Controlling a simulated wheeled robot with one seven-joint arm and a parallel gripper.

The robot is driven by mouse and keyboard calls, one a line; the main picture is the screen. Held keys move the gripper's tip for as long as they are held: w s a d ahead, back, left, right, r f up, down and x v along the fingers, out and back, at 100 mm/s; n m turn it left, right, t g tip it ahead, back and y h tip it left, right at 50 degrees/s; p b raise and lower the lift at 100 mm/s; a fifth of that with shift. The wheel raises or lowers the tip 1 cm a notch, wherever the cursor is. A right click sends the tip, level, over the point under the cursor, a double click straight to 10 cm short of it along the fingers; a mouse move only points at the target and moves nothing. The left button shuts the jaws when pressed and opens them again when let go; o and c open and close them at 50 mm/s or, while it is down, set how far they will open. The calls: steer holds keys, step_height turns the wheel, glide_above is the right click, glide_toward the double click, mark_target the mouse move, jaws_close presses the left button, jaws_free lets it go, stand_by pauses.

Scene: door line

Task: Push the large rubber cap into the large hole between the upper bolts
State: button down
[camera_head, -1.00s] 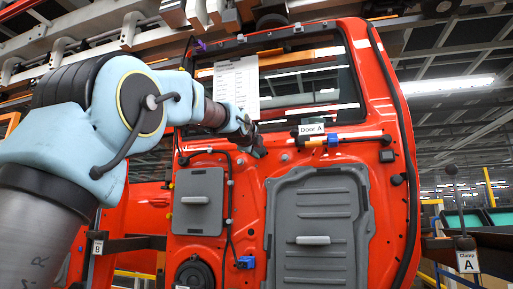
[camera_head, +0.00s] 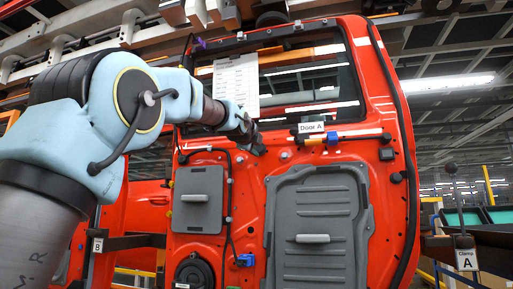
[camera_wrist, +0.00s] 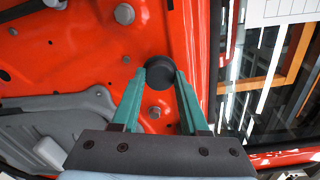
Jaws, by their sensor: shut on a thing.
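My gripper (camera_wrist: 161,76) is shut on the large rubber cap (camera_wrist: 158,70), a round black piece between the green fingertips. The cap is in front of the red door (camera_wrist: 75,55); whether it touches the panel I cannot tell. One grey bolt (camera_wrist: 124,14) shows above it in the wrist view and another bolt (camera_wrist: 155,112) shows below, between the fingers. The large hole is not visible; the cap and fingers cover the area between these bolts. In the head view my gripper (camera_head: 257,147) is at the upper door panel, below the window, and the cap is hard to make out.
The window with a white paper sheet (camera_head: 236,86) is just above my gripper. A "Door A" label (camera_head: 311,127) and a blue clip (camera_head: 332,138) are to its right. Grey panels (camera_head: 318,225) and a black cable lie below. Clamp A (camera_head: 466,258) stands at the right.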

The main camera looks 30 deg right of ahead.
steer(key=shift+p+x, duration=0.75)
steer(key=shift+x, duration=0.15)
stand_by(0.4)
stand_by(0.4)
steer(key=shift+c, duration=1.7)
jaws_free()
steer(key=b+v, duration=0.6)
steer(key=v, duration=1.5)
